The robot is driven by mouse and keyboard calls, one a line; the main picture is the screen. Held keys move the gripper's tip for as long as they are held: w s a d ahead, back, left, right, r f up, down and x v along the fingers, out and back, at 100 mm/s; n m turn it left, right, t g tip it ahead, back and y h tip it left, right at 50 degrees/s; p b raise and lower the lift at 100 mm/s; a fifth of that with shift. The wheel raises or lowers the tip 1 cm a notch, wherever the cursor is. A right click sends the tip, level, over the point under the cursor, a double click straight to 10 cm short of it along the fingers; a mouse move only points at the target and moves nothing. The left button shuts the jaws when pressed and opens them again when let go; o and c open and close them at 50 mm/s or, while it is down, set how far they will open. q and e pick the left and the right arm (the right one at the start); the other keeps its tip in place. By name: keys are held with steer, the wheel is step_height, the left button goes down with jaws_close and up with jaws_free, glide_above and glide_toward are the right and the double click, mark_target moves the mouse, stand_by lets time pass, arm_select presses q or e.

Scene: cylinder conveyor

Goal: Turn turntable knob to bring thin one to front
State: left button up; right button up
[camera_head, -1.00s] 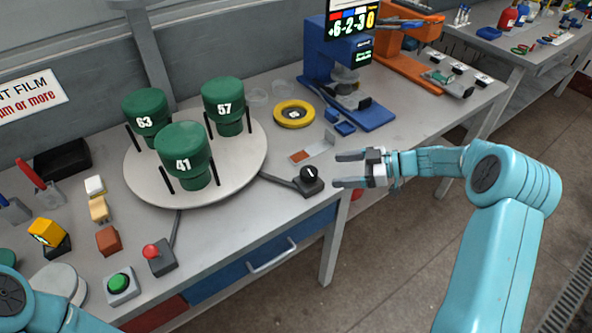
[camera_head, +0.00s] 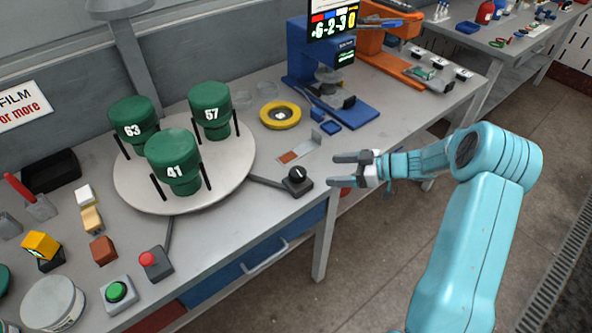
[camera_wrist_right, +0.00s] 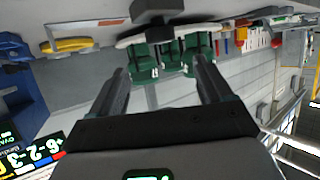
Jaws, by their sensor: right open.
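The white turntable (camera_head: 236,178) carries three green cylinders marked 63 (camera_head: 133,128), 57 (camera_head: 211,112) and 41 (camera_head: 174,170), each between black posts. Cylinder 41 is nearest the bench's front edge. The black knob (camera_head: 297,180) with a white pointer line sits right of the turntable, joined by a cable. My right gripper (camera_head: 338,170) is open and empty, just right of the knob and apart from it. The right wrist view is upside down; the open fingers (camera_wrist_right: 160,68) have the cylinders (camera_wrist_right: 170,52) beyond them. My left gripper is out of view.
A red-button box (camera_head: 155,264) and a green-button box (camera_head: 117,294) stand at the front left. A yellow ring (camera_head: 266,115) and a blue device with a screen (camera_head: 300,72) stand behind the knob. Open floor lies right of the bench edge.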

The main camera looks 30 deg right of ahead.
mark_target(300, 172)
steer(key=p+x, duration=0.2)
steer(key=x, duration=1)
steer(key=shift+w+a+f, duration=0.15)
steer(key=shift+a, duration=0.05)
